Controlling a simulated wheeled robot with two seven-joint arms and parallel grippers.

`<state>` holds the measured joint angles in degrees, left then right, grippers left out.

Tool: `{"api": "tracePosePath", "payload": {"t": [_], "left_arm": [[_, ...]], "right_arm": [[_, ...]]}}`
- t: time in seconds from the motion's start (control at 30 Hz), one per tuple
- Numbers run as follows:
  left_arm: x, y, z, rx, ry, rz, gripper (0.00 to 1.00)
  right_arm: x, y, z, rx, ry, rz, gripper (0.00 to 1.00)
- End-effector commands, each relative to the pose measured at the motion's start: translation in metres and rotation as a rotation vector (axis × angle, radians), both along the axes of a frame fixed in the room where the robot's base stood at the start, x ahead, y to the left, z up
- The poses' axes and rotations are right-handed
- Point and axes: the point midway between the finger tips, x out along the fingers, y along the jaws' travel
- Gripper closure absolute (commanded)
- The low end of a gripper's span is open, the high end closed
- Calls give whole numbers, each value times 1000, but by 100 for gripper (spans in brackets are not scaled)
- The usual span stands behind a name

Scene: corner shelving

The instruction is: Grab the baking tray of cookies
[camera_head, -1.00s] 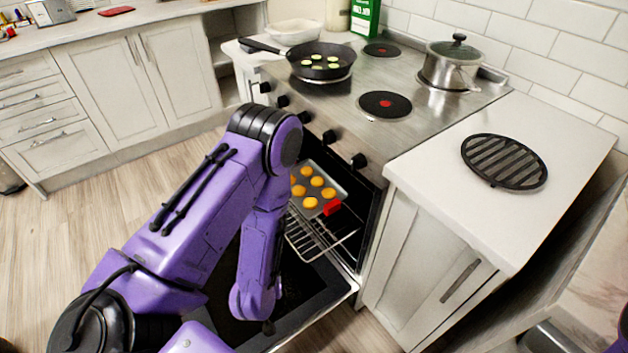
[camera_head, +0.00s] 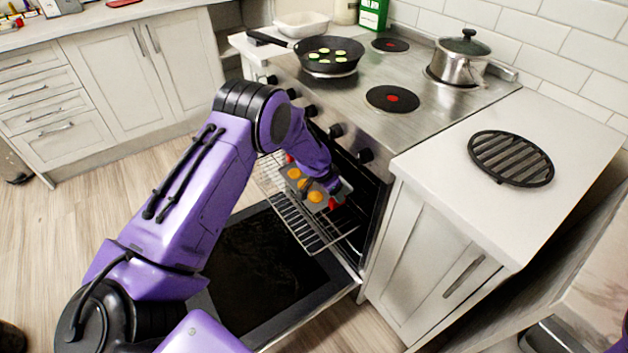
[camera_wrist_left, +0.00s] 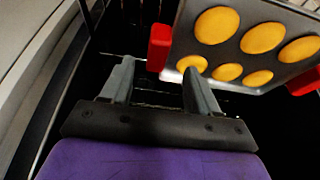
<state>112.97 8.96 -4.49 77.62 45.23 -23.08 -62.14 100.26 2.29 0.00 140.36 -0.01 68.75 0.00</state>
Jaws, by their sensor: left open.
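The grey baking tray (camera_head: 294,183) of orange cookies sits on the wire rack in the open oven. In the left wrist view the tray (camera_wrist_left: 181,52) has several round cookies (camera_wrist_left: 217,25) and two red handles. My left gripper (camera_head: 338,192) is at the tray's near right end in the head view, partly hiding it. In the left wrist view the gripper (camera_wrist_left: 157,76) is open. One red handle (camera_wrist_left: 159,47) lies just beyond and between its fingertips; contact is not clear. The other red handle (camera_wrist_left: 303,81) is at the right. My right gripper is out of view.
The oven door (camera_head: 262,255) is folded down, with the wire rack (camera_head: 310,228) above it. The stove holds a frying pan (camera_head: 328,56) and a lidded pot (camera_head: 460,60). A white counter (camera_head: 450,150) with a black grate (camera_head: 510,158) borders the oven's right side.

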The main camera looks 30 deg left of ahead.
Motion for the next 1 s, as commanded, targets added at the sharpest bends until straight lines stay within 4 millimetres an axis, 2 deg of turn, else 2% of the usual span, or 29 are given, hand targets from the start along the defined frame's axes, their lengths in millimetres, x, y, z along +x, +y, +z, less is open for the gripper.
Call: {"api": "tracePosePath", "payload": {"t": [0.23, 0.5, 0.53, 0.7, 1.0], "left_arm": [[9, -7, -43, 2, 3, -1, 39], [12, -8, -48, 0, 1, 1, 39], [12, -8, -48, 0, 1, 1, 43], [12, -8, -48, 0, 1, 1, 98], [12, -8, -46, 0, -1, 1, 100]], "right_arm": [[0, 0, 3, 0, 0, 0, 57], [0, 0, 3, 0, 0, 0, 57], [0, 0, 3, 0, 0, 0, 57], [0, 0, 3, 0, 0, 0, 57], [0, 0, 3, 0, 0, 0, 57]]}}
